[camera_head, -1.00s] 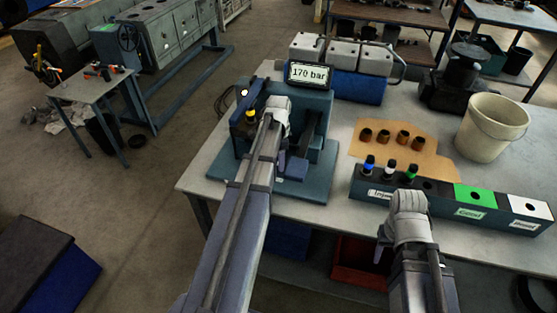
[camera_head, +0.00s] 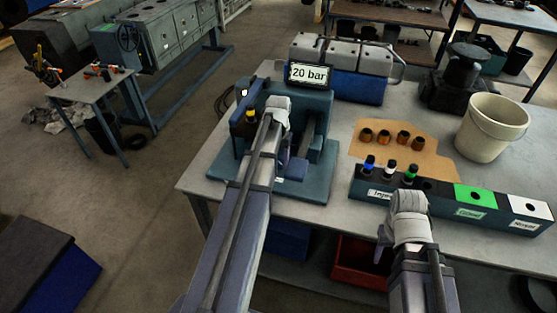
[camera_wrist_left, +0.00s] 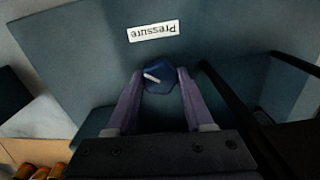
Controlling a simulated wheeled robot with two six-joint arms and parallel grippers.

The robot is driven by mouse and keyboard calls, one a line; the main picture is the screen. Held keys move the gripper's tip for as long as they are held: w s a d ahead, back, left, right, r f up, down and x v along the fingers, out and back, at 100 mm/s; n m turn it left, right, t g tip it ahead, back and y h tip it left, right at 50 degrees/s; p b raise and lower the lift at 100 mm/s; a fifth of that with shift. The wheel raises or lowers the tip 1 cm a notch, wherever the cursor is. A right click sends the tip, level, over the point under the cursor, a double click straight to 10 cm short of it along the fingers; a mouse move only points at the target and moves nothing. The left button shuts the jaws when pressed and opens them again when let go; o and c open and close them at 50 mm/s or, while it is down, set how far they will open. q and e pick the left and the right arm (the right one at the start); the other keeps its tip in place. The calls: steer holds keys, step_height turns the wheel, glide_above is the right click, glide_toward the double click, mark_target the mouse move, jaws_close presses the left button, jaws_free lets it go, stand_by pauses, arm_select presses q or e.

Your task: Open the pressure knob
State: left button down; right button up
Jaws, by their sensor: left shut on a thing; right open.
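The pressure knob (camera_wrist_left: 158,82) is a dark blue faceted knob with a white mark, on the teal test stand's panel near a "Pressure" label (camera_wrist_left: 153,31) that appears upside down in the left wrist view. My left gripper (camera_wrist_left: 160,74) has one finger on each side of the knob and is shut on it. In the head view my left wrist hides the knob on the test stand (camera_head: 312,105). The display (camera_head: 310,74) on the stand reads 20 bar. My right gripper (camera_head: 383,245) is open, in front of the table edge, with its fingers partly hidden.
A yellow-topped part (camera_head: 249,117) stands in the test stand. To the right are a rack (camera_head: 450,205) with several coloured-top parts, a brown mat (camera_head: 440,160) with several copper-coloured pieces, and a cream bucket (camera_head: 490,125). A blue-and-grey unit (camera_head: 345,85) stands behind.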

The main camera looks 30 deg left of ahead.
mark_target(278, 161)
arm_select(q)
steer(key=n, duration=0.3)
steer(key=shift+n, duration=2.1)
steer(key=shift+c, duration=1.5)
jaws_free()
step_height(278, 161, up, 8)
steer(key=p, duration=0.7)
steer(key=shift+f+p, duration=0.1)
steer(key=shift+p, duration=0.25)
